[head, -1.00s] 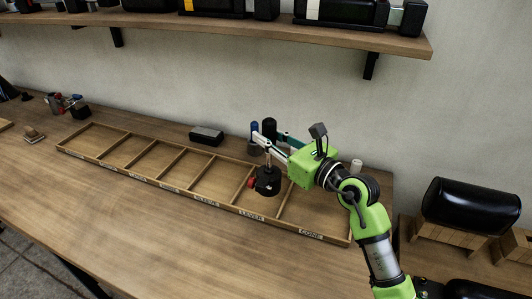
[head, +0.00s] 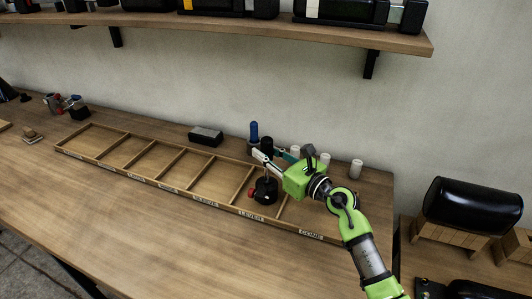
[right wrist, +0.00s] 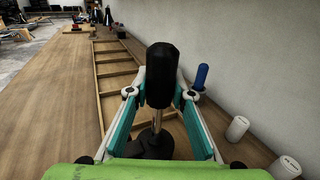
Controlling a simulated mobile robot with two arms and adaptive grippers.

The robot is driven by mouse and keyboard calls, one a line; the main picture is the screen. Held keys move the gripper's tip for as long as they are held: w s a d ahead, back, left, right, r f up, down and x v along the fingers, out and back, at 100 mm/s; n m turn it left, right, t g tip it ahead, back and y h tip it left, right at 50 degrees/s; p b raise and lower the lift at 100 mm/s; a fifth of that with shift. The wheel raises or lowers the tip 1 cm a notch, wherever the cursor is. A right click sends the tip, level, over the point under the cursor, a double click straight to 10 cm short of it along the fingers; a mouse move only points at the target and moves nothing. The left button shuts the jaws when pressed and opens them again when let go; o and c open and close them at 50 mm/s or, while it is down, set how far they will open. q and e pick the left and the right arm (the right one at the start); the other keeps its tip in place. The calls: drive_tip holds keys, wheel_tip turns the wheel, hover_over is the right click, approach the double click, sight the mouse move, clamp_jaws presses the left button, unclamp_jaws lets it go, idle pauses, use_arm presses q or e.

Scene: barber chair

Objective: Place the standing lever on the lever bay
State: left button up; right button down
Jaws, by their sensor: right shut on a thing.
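The standing lever (head: 265,190) has a black round base with a red knob, a thin metal rod and a black handle. It is upright over the lever bay (head: 251,215), the compartment labelled LEVER in the long wooden tray. I cannot tell whether its base touches the bay floor. My right gripper (head: 267,160) is shut on the lever's upper part. In the right wrist view the black handle (right wrist: 161,75) stands between my right gripper's fingers (right wrist: 160,97), and the base is partly hidden below. My left gripper is not in view.
The other tray compartments (head: 150,158) look empty. Behind the tray stand a dark block (head: 205,136), a blue bottle (head: 254,132) and white cylinders (head: 356,169). A shelf (head: 300,35) hangs above. The front of the table (head: 130,220) is clear.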

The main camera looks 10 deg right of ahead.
drive_tip(key=shift+r, duration=0.1)
drive_tip(key=c, duration=1.8)
unclamp_jaws()
drive_tip(key=shift+f, duration=0.2)
drive_tip(key=shift+s, duration=0.1)
drive_tip(key=shift+r, duration=0.15)
drive_tip(key=shift+b+v, duration=1.05)
drive_tip(key=shift+v, duration=4.95)
